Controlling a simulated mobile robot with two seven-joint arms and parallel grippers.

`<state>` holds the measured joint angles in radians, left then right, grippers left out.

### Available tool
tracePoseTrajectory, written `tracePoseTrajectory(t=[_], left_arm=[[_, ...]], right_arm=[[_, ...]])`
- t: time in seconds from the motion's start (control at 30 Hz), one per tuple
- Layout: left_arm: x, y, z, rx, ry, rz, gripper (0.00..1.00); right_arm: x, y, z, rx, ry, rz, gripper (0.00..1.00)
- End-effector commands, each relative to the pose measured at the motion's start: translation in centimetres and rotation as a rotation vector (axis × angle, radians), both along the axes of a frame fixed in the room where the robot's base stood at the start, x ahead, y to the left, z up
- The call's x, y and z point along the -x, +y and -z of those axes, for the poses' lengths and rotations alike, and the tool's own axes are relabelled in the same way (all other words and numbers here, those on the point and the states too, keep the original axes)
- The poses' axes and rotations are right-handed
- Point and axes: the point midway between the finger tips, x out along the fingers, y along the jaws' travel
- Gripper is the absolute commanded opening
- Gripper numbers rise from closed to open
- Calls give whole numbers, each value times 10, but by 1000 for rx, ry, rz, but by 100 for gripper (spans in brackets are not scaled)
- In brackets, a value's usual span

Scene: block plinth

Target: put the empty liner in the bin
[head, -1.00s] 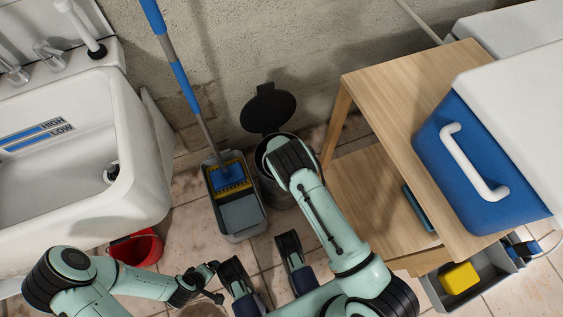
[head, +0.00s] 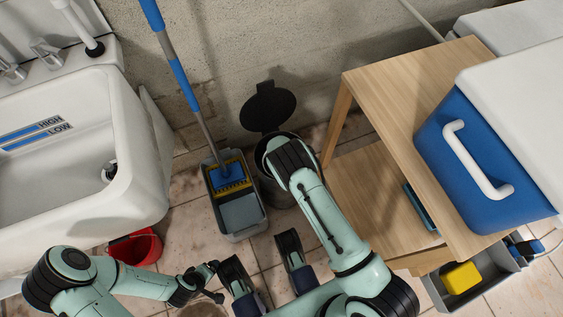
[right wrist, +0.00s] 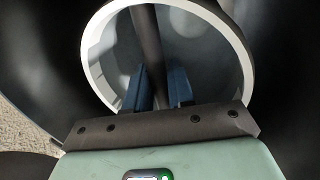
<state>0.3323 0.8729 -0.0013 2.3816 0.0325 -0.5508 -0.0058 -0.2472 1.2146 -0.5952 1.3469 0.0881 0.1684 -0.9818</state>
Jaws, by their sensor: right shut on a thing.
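The bin (head: 268,188) stands on the floor by the wall with its black lid (head: 268,107) open upright. My right gripper is over the bin's mouth, its fingers hidden under the wrist in the head view. In the right wrist view, my right gripper (right wrist: 160,90) is shut on the dark bar-like handle of the liner (right wrist: 235,50). The liner has a pale round rim and an empty grey inside. Dark curved surfaces surround it; its depth in the bin cannot be told. My left gripper (head: 214,282) is low at the left, away from the bin, its jaws unclear.
A grey mop bucket (head: 240,215) with a blue-handled mop stands just left of the bin. A wooden shelf table (head: 385,85) with a blue cooler (head: 455,150) is close on the right. A white sink (head: 130,190) and red bucket (head: 135,247) are at left.

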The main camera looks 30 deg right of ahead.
Motion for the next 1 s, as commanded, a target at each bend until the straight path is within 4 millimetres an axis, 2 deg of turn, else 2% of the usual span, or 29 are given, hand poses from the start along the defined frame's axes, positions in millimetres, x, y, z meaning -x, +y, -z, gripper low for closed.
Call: tracePoseTrajectory(t=[0.07, 0.1, 0.17, 0.43, 0.57, 0.67, 1.0], left_arm=[[0, 0, 0, 0, 0, 0, 89], [0, 0, 0, 0, 0, 0, 89], [0, 0, 0, 0, 0, 0, 89], [0, 0, 0, 0, 0, 0, 89], [0, 0, -6, 0, -1, 0, 89], [1, 0, -17, 0, -5, 0, 89], [0, 0, -76, 0, -24, 0, 89]], right_arm=[[0, 0, 0, 0, -1, 0, 0], [0, 0, 0, 0, -1, 0, 36], [0, 0, 0, 0, -1, 0, 53], [0, 0, 0, 0, 0, 0, 53], [0, 0, -8, 0, -1, 0, 53], [0, 0, -22, -1, -3, 0, 53], [-1, 0, -91, 1, -4, -2, 53]])
